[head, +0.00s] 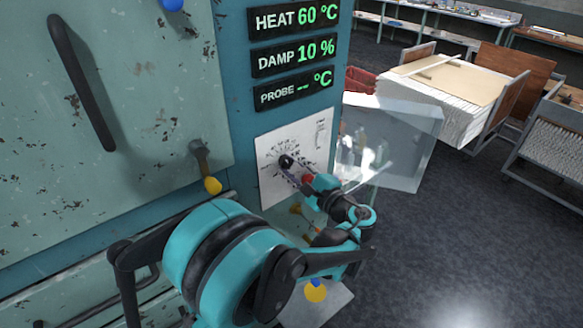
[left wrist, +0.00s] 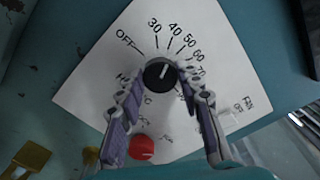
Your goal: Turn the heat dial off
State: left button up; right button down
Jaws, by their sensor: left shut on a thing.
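The heat dial is a round black knob (left wrist: 158,73) with a white pointer line, on a white panel (left wrist: 85,90) marked OFF, 30, 40, 50, 60, 70. The pointer slants up and right, roughly toward the 40 to 60 marks. My left gripper (left wrist: 160,80) is shut on the dial, one purple-padded finger on each side. In the head view the dial (head: 286,161) is at the left gripper's tip (head: 291,168), on the white panel (head: 268,190). The heat display (head: 297,17) reads 60 °C. My right gripper is not in view.
A red knob (left wrist: 141,147) sits just below the dial, between my fingers. A rocker switch (left wrist: 230,117) is to its right. The cabinet door (head: 130,130) has a black handle (head: 80,80) and a yellow-tipped lever (head: 205,165). A translucent panel (head: 420,145) juts out right of the dial.

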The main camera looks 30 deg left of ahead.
pick_arm(q)
jog(key=n, duration=0.3)
jog(key=shift+f+n, duration=0.1)
jog(key=shift+n, duration=0.3)
jog(key=n+b, duration=0.1)
jog(key=n, duration=0.2)
jog(key=shift+n, duration=0.3)
jog(key=n, duration=0.6)
jog(key=shift+f, duration=0.1)
jog(key=o, duration=1.2)
jog(key=shift+c, duration=0.2)
jog(key=v, duration=1.2)
